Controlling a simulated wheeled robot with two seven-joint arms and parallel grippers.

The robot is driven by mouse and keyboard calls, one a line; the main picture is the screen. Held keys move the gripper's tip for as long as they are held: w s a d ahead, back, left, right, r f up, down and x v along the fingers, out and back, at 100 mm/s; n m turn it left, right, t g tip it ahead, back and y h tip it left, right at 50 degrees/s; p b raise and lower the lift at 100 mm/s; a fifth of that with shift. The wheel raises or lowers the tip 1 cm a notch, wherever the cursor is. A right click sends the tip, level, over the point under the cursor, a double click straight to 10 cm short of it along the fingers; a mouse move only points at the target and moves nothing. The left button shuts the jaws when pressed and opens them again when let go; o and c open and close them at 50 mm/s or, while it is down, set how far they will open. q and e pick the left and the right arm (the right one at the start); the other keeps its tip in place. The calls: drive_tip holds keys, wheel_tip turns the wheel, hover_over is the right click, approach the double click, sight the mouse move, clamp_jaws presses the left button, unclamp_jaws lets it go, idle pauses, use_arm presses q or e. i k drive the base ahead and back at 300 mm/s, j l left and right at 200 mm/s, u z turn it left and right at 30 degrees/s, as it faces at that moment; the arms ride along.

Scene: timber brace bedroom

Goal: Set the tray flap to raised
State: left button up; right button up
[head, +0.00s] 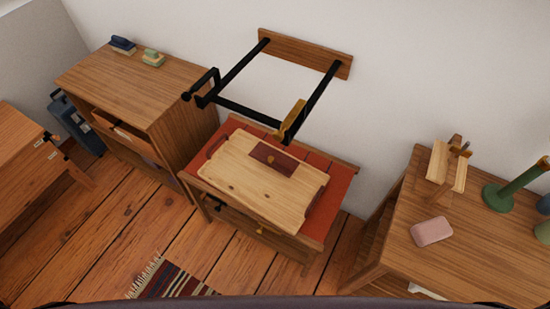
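A light wooden tray (256,188) with dark end handles lies flat on a small table with a red top (336,203). A dark maroon panel (285,166) with a small brass-coloured knob lies on the tray's far part and looks flat against it. I cannot tell for sure whether this panel is the flap. Above the tray, a black bar frame (238,67) sticks out from a wooden wall board (305,52). A brass-coloured piece (291,120) sits at the frame's front right corner. Neither of my grippers is in view.
A wooden cabinet (130,85) with a part-open drawer stands left of the tray table. A wooden desk (440,268) on the right holds a pink block (432,231), a wooden stand and a green object. A striped rug (172,281) lies on the floor in front.

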sight(284, 165)
drive_tip(key=j+z, duration=0.45)
drive_tip(key=k+j+z, duration=0.1)
drive_tip(key=j+z, duration=0.4)
drive_tip(key=k+j+z, duration=0.15)
drive_tip(key=z, duration=0.3)
drive_tip(key=j, duration=0.15)
